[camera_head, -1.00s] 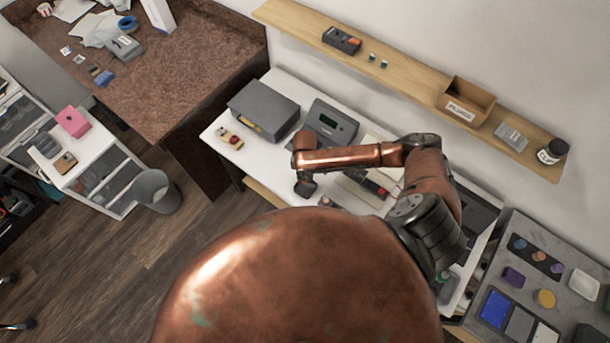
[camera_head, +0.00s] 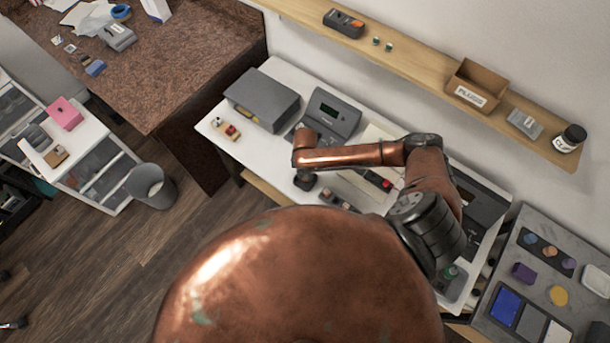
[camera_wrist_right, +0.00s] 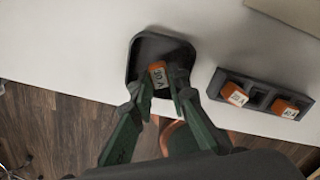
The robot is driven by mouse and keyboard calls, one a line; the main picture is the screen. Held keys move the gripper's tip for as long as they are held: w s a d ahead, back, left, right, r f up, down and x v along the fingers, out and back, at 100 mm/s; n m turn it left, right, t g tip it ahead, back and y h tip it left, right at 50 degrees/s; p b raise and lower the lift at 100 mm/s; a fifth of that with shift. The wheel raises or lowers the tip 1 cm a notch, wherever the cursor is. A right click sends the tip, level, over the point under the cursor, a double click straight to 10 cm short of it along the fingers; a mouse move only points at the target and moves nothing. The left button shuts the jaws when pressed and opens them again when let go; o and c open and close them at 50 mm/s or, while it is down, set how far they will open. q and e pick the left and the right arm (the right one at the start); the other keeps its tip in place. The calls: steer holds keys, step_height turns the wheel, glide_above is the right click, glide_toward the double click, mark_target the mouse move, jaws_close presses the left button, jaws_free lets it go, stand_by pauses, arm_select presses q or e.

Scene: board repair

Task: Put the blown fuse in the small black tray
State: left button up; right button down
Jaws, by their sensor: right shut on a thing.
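In the right wrist view an orange fuse (camera_wrist_right: 158,75) marked "10 A" is between the fingertips of my right gripper (camera_wrist_right: 162,88), which is shut on it. The fuse is over the small black tray (camera_wrist_right: 148,46), a square with rounded corners. I cannot tell whether the fuse touches the tray floor. A black slotted holder (camera_wrist_right: 258,88) beside the tray carries two more orange fuses (camera_wrist_right: 235,94) (camera_wrist_right: 288,109). In the head view my right gripper (camera_head: 305,181) is low over the white table, mostly hidden under its arm. My left gripper is not in view.
On the white table (camera_head: 217,118) stand a grey box (camera_head: 262,98) and a grey meter (camera_head: 332,116) behind the right gripper. A wooden shelf (camera_head: 415,66) runs along the wall. A grey panel (camera_head: 575,322) with coloured pieces is at the right.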

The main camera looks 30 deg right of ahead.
steer(key=shift+f, duration=0.1)
steer(key=c, duration=1.8)
jaws_free()
steer(key=shift+o, duration=0.2)
step_height(320, 180, up, 12)
